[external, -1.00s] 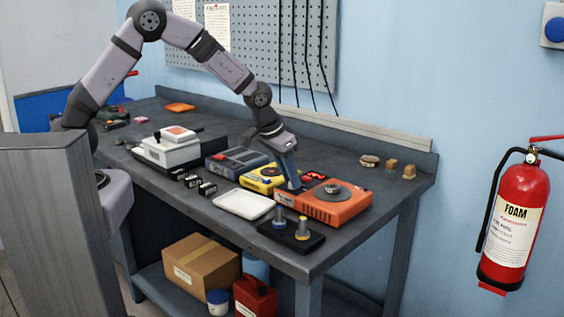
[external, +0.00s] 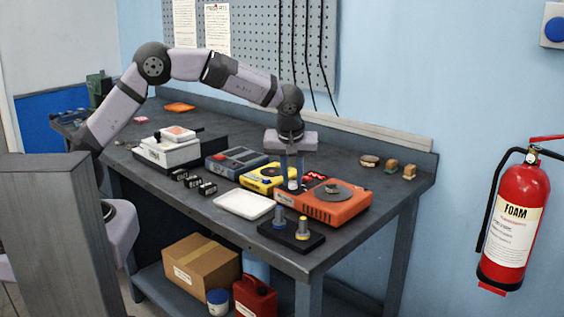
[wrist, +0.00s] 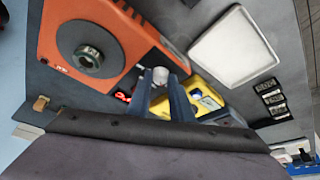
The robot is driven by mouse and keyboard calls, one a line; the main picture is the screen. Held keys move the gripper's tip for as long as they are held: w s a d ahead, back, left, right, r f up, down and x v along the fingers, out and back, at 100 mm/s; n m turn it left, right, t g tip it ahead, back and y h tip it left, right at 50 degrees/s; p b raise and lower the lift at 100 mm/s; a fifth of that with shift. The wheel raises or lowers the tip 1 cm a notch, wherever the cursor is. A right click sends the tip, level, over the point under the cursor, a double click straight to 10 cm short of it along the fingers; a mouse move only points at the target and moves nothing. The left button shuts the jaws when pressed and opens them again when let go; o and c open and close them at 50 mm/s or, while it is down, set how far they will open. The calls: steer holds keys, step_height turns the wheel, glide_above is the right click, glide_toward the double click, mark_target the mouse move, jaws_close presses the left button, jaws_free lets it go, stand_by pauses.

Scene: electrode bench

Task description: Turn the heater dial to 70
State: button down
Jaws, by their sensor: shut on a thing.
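The orange heater box (external: 328,208) stands at the front right of the bench, with a grey round plate (external: 342,190) on top. It also shows at upper left in the wrist view (wrist: 130,20), where a dark greenish cylinder (wrist: 88,57) sits on the plate. My gripper (external: 292,184) points down beside the box's left end. In the wrist view my gripper (wrist: 162,80) is shut on a small pale round knob (wrist: 159,74). Whether this is the heater dial, and any scale marks, I cannot make out.
A yellow device (external: 262,178) is close to my gripper's left. A white tray (external: 243,204) and a dark stand with posts (external: 292,240) lie in front. Small red items (external: 315,175) lie behind. Bench behind the devices is mostly clear.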

steer(key=shift+d+n+y, duration=0.1)
steer(key=shift+n+y, duration=0.3)
steer(key=shift+n, duration=0.6)
steer(key=c, duration=1.6)
jaws_free()
steer(key=shift+s, duration=0.1)
steer(key=shift+b+v, duration=0.6)
steer(key=shift+v, duration=3)
